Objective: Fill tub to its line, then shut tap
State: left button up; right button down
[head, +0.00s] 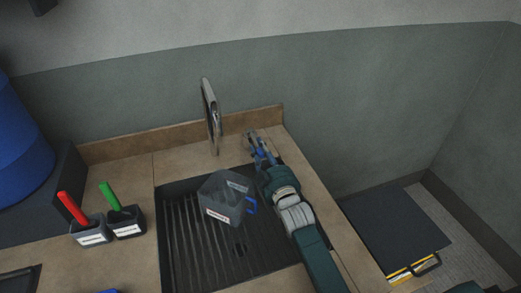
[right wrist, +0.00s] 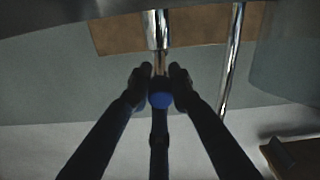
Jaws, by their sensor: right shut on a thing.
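The clear tub (head: 223,193) stands in the dark ribbed sink (head: 190,253), with a label on its near side and a blue handle at its right. I cannot make out its fill line or how much water is in it. The chrome tap (head: 210,115) rises behind the sink, above and behind the tub. My right gripper (head: 254,143) is at the back right of the sink, right of the spout. In the right wrist view its fingers (right wrist: 160,85) are closed around the chrome tap lever with a blue end (right wrist: 160,100). My left gripper is out of view.
Two dark holders stand on the counter left of the sink, one with a red-handled tool (head: 72,207) and one with a green-handled tool (head: 110,195). A large blue drum (head: 22,140) is at far left. A low dark-topped unit (head: 395,230) stands at right.

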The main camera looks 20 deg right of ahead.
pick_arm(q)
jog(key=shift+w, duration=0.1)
pick_arm(e)
jog(key=shift+f, duration=0.1)
jog(key=shift+d+n+y+p, duration=0.3)
jog(key=shift+d+n+y, duration=0.1)
jog(key=shift+n+y, duration=0.15)
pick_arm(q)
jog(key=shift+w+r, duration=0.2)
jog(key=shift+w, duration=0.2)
pick_arm(e)
jog(key=y, duration=0.1)
jog(key=d+n+y, duration=0.1)
jog(key=shift+w+d+f+g+y, duration=0.1)
jog(key=shift+w+d+g+y, duration=0.05)
jog(key=shift+d+g+y, duration=0.15)
jog(key=shift+a, duration=0.1)
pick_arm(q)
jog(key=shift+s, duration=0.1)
pick_arm(e)
jog(key=c, duration=1.6)
grip_release()
jog(key=shift+o, duration=0.2)
